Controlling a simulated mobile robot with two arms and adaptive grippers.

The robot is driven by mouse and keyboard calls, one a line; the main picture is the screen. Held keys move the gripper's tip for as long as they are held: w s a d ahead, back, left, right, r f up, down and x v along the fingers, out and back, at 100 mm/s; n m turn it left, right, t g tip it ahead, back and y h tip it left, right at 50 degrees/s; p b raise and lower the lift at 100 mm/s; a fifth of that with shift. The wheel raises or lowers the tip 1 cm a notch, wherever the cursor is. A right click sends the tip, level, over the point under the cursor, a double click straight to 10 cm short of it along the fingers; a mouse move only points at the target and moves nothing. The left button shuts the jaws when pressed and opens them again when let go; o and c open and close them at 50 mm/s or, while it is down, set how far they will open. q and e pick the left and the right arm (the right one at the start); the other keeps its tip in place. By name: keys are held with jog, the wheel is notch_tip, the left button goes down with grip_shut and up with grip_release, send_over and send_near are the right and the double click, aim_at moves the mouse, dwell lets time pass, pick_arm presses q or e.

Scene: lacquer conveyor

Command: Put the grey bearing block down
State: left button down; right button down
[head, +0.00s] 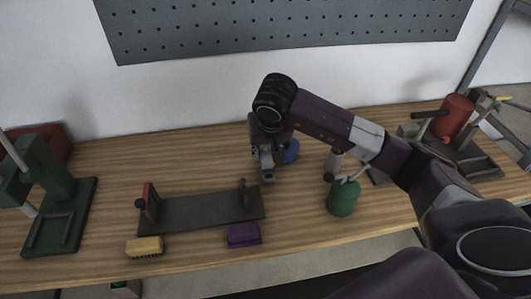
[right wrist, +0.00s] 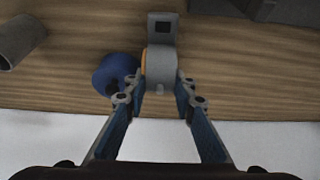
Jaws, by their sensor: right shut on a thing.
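The grey bearing block (right wrist: 161,62) has a rounded body and a square foot with a dark hole. It sits between the fingertips of my right gripper (right wrist: 160,90), which is shut on it. In the head view the right gripper (head: 266,165) is over the middle of the wooden table, with the block (head: 267,175) low under it, largely hidden by the fingers. I cannot tell whether the block touches the table. My left gripper is in neither view.
A blue round thing (head: 289,152) is close beside the block. A dark fixture plate (head: 200,212) lies front left, with a yellow brush (head: 145,247) and purple block (head: 243,235) before it. A green can (head: 343,197) stands right. A green press (head: 62,222) is far left.

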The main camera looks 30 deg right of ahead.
jog(key=shift+f, duration=0.75)
jog(key=shift+f, duration=0.15)
jog(key=c, duration=1.6)
grip_release()
